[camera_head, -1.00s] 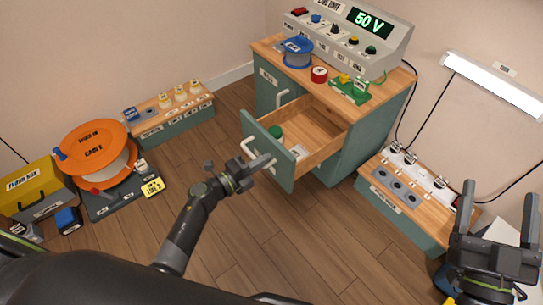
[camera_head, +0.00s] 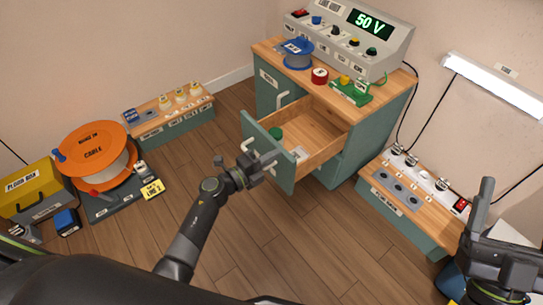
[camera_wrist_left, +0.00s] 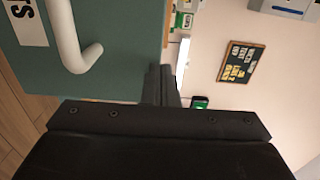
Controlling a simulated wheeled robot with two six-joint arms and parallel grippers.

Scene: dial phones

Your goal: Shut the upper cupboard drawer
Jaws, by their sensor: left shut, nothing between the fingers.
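The upper cupboard drawer (camera_head: 268,158) is pulled out from the teal cupboard (camera_head: 378,135), with its wooden inside showing. Its teal front carries a white handle (camera_head: 248,144); a teal panel with a white handle (camera_wrist_left: 85,55) also fills the upper left of the left wrist view. My left gripper (camera_head: 266,164) is shut and empty, close to the outer face of the drawer front; I cannot tell whether it touches. Its fingers (camera_wrist_left: 165,85) show together in the wrist view. My right gripper (camera_head: 500,235) is at the lower right, away from the drawer, partly cut off.
A green item (camera_head: 275,133) lies in the drawer. A low wooden-topped bench (camera_head: 410,200) stands to the right. An orange cable reel (camera_head: 95,155) stands left. Floor in front is clear.

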